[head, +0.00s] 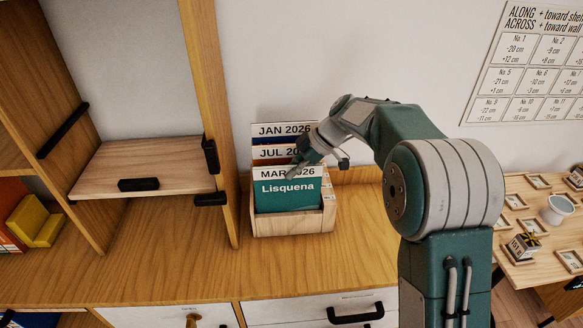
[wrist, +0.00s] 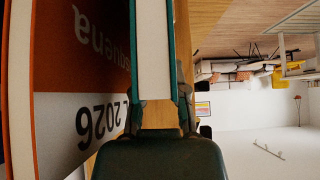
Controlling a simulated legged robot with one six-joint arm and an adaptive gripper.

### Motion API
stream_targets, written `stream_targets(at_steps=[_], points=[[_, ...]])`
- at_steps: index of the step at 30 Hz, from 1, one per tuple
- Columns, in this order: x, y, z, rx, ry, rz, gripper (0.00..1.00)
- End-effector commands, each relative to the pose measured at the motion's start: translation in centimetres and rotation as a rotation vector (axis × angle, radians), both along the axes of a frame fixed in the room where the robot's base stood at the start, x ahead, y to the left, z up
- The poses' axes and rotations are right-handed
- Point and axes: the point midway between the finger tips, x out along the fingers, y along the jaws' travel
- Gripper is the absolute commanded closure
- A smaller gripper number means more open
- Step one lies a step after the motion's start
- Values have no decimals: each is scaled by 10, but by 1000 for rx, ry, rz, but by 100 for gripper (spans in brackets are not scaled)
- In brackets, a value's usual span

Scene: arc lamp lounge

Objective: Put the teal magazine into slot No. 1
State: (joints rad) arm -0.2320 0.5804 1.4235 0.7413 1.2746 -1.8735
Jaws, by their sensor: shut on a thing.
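The teal magazine (head: 287,196), marked MAR 2026 and Lisquena, stands upright at the front of a small wooden box (head: 291,224), its foot hidden behind the front wall. My gripper (head: 314,161) is at its top edge. In the wrist view my gripper (wrist: 160,110) has a finger on each side of the teal-covered magazine (wrist: 152,55) and is shut on it. Behind it stands an orange magazine marked JUL 2026 (head: 277,152), seen close beside it in the wrist view (wrist: 100,35). A JAN 2026 magazine (head: 283,129) is furthest back. I see no slot number labels on the box.
A wooden shelf unit (head: 222,110) stands left of the box, with yellow (head: 38,220) and orange items. A numbered chart (head: 535,65) hangs on the wall. A table (head: 530,215) at right holds small trays and a white cup (head: 557,208). The counter before the box is clear.

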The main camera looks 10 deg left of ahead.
Motion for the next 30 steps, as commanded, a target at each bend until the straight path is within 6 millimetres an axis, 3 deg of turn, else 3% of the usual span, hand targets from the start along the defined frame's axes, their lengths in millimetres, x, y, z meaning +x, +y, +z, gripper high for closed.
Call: stream_targets(at_steps=[6,7,9,22,30], points=[[0,0,-4,1,0,0,100],[0,0,-4,0,0,0,73],[0,0,-4,0,0,0,42],[1,-2,-2,0,-1,-1,42],[11,-31,33,0,-3,-3,42]])
